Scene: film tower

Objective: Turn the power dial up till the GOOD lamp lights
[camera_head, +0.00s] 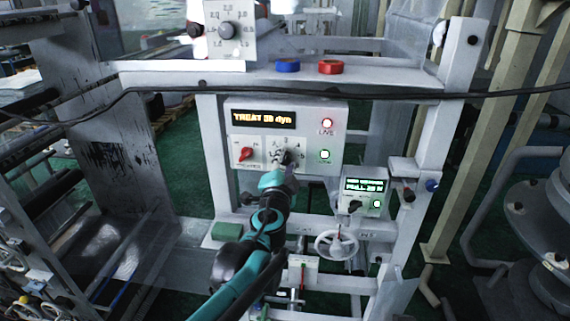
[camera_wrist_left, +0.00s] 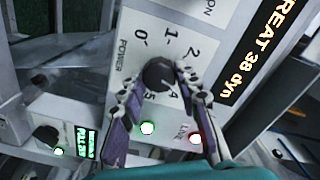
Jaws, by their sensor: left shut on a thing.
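The black power dial (camera_head: 291,157) is on the white panel box (camera_head: 335,109). It also shows in the wrist view (camera_wrist_left: 157,72), with a scale from 0 to 5 around it; its pointer seems to be near 4. My left gripper (camera_head: 286,166) is shut on the dial, with one finger on each side in the wrist view (camera_wrist_left: 161,77). A green lamp (camera_head: 325,155) glows bright, also in the wrist view (camera_wrist_left: 147,128); its label is not legible. The LIVE lamp (camera_head: 327,123) glows red. The display (camera_head: 265,119) reads TREAT 38 dyn. My right gripper is not in view.
A red knob (camera_head: 246,154) sits left of the dial on the same box. A smaller box (camera_head: 362,187) with a green display stands lower right, above a handwheel (camera_head: 336,244). A black cable (camera_head: 400,95) crosses in front of the frame above the panel.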

